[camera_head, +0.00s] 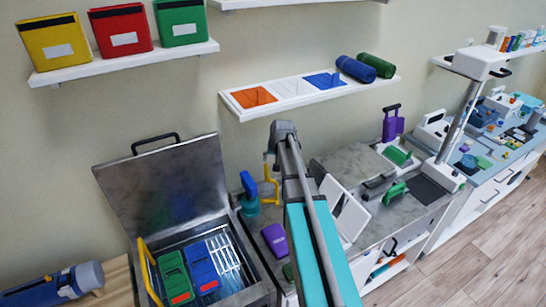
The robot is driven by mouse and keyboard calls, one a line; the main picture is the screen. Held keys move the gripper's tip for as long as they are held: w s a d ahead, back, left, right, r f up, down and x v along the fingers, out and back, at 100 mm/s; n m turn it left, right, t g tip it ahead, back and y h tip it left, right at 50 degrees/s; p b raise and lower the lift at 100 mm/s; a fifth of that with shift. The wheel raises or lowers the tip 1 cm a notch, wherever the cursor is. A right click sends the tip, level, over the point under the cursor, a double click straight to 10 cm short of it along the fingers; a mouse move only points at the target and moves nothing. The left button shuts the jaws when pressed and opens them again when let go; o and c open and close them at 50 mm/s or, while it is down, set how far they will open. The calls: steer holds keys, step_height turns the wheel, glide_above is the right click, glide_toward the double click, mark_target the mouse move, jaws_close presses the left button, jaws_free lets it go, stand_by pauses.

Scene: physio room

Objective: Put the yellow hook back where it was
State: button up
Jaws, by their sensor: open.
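A thin yellow hook-shaped item (269,184) shows on the counter side, just left of my arm and right of a blue item on a teal base (250,205). My arm partly hides the area beside it, and I cannot tell what it rests on or hangs from. A second yellow bar-like piece (149,271) stands at the left edge of the open metal box (262,291).
The box's raised lid (165,187) stands at left. Green (174,277) and blue (203,267) cases lie in the box. A purple item (274,240) sits near my arm. A shelf (305,102) with rolls hangs above the counter. Wooden floor (480,255) is open at right.

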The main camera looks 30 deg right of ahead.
steer(key=shift+p+v, duration=0.6)
steer(key=shift+v, duration=0.4)
steer(key=s+a+f+n+g, duration=0.1)
steer(key=s+a+n+g, duration=0.3)
steer(key=s+a, duration=1.8)
steer(key=shift+f+g, duration=0.3)
steer(key=shift+g, duration=0.1)
steer(key=shift+f, duration=0.1)
step_height(320, 180, down, 11)
steer(key=b, duration=1.1)
